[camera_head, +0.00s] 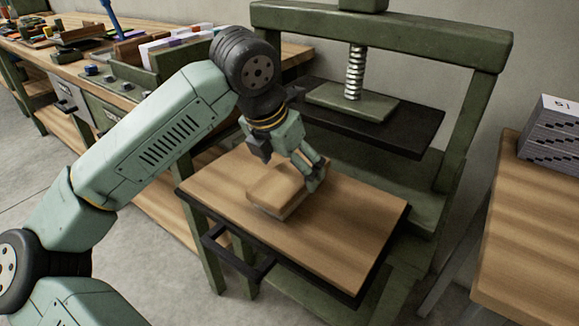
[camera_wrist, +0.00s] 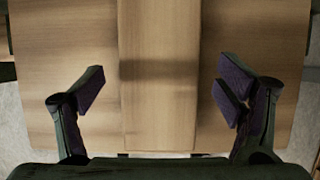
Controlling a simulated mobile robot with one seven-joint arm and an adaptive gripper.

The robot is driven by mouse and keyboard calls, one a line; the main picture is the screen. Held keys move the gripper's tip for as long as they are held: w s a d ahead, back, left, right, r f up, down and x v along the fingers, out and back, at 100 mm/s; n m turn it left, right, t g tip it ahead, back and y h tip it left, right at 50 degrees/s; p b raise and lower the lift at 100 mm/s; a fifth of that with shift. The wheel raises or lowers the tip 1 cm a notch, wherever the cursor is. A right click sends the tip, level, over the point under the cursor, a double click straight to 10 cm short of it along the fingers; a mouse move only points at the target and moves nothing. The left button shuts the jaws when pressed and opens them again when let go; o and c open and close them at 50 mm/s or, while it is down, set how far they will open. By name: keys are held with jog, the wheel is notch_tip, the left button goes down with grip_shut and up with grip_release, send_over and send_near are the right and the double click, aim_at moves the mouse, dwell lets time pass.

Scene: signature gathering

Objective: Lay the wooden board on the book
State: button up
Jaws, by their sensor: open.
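The wooden board (camera_head: 276,181) lies flat on top of a small stack on the press bed. A paler layer, seemingly the book (camera_head: 291,209), shows as a thin edge beneath it; its cover cannot be made out. In the wrist view the board (camera_wrist: 158,110) is the middle strip between the fingers. My gripper (camera_head: 288,168) is just above and around the board, pointing down. Its two fingers (camera_wrist: 161,88) are spread on either side, with a gap to the board on both sides in the wrist view.
The stack rests on a wide wooden bed plate (camera_head: 360,215) in a black frame, pulled out from the green press. The press plate and screw (camera_head: 354,75) stand behind. A workbench (camera_head: 75,52) is at the back left. A side table (camera_head: 530,230) with stacked printed sheets (camera_head: 552,135) is right.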

jog(key=v, duration=1.1)
jog(key=shift+r, duration=0.2)
